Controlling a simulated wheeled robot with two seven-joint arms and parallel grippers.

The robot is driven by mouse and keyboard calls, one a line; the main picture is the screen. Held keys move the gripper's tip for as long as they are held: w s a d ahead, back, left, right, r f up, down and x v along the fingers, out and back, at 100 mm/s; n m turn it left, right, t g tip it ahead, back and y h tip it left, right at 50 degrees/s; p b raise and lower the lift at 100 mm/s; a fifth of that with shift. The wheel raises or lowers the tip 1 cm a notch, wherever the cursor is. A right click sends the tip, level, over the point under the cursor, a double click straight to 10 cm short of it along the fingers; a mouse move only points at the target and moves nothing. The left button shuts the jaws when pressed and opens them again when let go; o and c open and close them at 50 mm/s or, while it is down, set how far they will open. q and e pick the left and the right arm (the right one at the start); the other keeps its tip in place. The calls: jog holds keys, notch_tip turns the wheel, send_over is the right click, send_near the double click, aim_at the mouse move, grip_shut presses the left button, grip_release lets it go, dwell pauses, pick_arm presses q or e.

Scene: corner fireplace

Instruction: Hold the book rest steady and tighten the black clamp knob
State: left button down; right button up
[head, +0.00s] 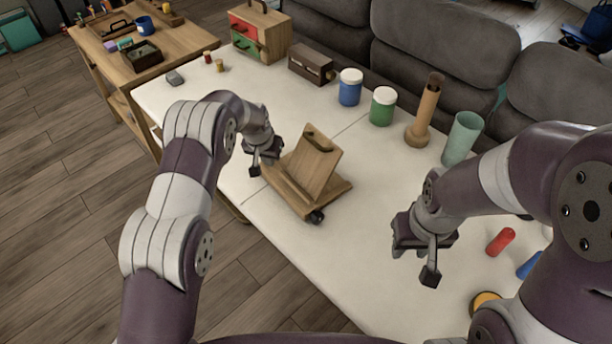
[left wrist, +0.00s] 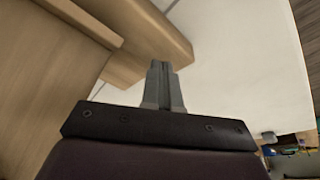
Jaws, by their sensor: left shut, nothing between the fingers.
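The wooden book rest (head: 318,165) stands on the white table with its back board tilted up. The black clamp knob (head: 316,217) is at the near lower corner of its base. My left gripper (head: 258,167) is just left of the book rest, with its fingers together and empty. In the left wrist view, the shut fingers (left wrist: 161,70) point toward the wooden edge of the book rest (left wrist: 135,35); whether they touch it I cannot tell. My right gripper (head: 415,265) hangs over the table to the right of the book rest, fingers apart and empty, away from the knob.
Behind the book rest stand a blue jar (head: 350,92), a green jar (head: 382,110), a wooden vase (head: 424,115) and a pale green glass (head: 462,140). A red cylinder (head: 501,241) lies near my right arm. The white table (head: 345,265) is clear in front of the knob.

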pick_arm(q)
jog(key=shift+f+b, duration=0.3)
jog(key=shift+f, duration=0.15)
dwell(0.6)
jog(key=shift+r, duration=0.1)
notch_tip(320, 180, up, 6)
jog(key=p, duration=0.4)
dwell(0.4)
